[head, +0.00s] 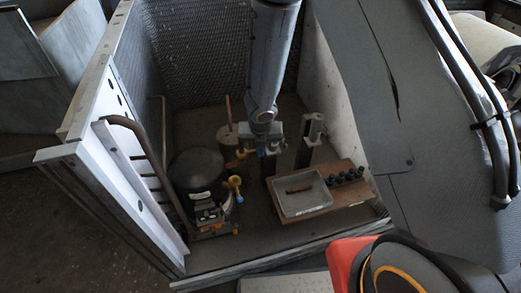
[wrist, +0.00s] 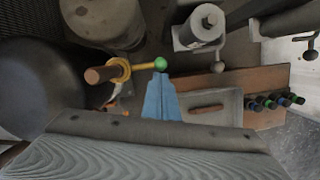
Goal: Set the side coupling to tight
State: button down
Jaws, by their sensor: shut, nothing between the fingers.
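A yellow ring fitting (wrist: 118,70) with a brown stub has an arm ending in a green ball (wrist: 160,64). A yellow fitting (head: 243,153) also shows in the head view, just left of my gripper (head: 269,151). My gripper's blue fingers (wrist: 160,98) are shut and empty, their tips right by the green ball; I cannot tell whether they touch it. A second yellow fitting (head: 235,184) with a blue ball (head: 239,199) stands nearer, beside the black dome (head: 196,169). No label shows which one is the side coupling, and no tight mark is readable.
A grey tray (head: 303,209) with a brown bar sits on a wooden board (head: 346,197), beside several dark knobs. A grey cylinder with a ball-ended lever (wrist: 200,28) stands right of the fingers. A tank (wrist: 104,18) is behind. Housing walls enclose the sides.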

jog(key=p+v, duration=0.9)
jog(key=p, duration=0.1)
jog(key=shift+d+r, duration=0.1)
dwell(0.5)
jog(key=s+d+r+m+h, duration=0.1)
jog(key=s+d+r+m, duration=0.3)
jog(key=d+r+m, duration=0.35)
jog(key=s+d+r+m+h, duration=0.1)
jog(key=s+d+r+m, duration=0.3)
jog(key=r+m, duration=0.55)
jog(key=s+d+r+m+g+y, duration=0.1)
jog(key=s+r+m, duration=0.2)
jog(key=s+m, duration=0.3)
jog(key=s+d+r+m+g+y, duration=0.1)
jog(key=s+r+m, duration=0.2)
jog(key=s+m, duration=0.4)
jog(key=m, duration=0.5)
jog(key=shift+d+r, duration=0.3)
jog(key=shift+d, duration=0.1)
